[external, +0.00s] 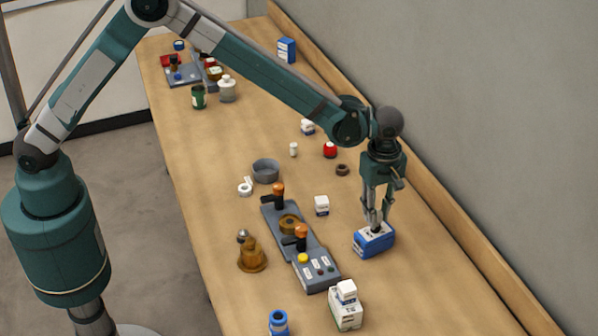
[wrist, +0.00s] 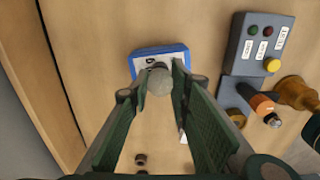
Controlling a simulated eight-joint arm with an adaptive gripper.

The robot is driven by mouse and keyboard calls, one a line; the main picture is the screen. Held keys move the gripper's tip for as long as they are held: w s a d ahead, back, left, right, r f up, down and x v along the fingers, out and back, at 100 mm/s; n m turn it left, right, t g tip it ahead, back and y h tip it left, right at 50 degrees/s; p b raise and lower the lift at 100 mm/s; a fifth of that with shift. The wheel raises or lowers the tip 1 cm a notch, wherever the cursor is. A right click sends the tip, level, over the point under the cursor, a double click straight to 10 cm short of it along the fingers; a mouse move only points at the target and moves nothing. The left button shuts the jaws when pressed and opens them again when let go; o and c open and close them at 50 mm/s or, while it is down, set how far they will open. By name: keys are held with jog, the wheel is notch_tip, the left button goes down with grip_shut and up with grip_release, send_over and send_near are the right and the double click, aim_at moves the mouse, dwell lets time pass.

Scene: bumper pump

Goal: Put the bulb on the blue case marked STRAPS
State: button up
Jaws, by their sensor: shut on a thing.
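My gripper (external: 376,222) is above the blue case (external: 374,241) on the right side of the table. In the wrist view, my gripper (wrist: 160,76) is shut on a round pale grey bulb (wrist: 159,82) between its fingertips. The blue case (wrist: 158,51) lies just beyond the bulb in that view, with a white label on top whose lettering I cannot read. The bulb overlaps the label's near part; I cannot tell whether it touches the case. In the external view the fingers largely hide the bulb.
A grey control panel (external: 314,275) with buttons and orange-handled levers is left of the case. The table right of the case is clear.

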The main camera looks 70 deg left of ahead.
jog(key=shift+f, duration=0.2)
jog(key=o, duration=0.8)
jog(key=shift+r, duration=0.15)
notch_tip(320, 180, up, 12)
jog(key=shift+r+b, duration=0.1)
jog(key=shift+b, duration=0.2)
dwell(0.7)
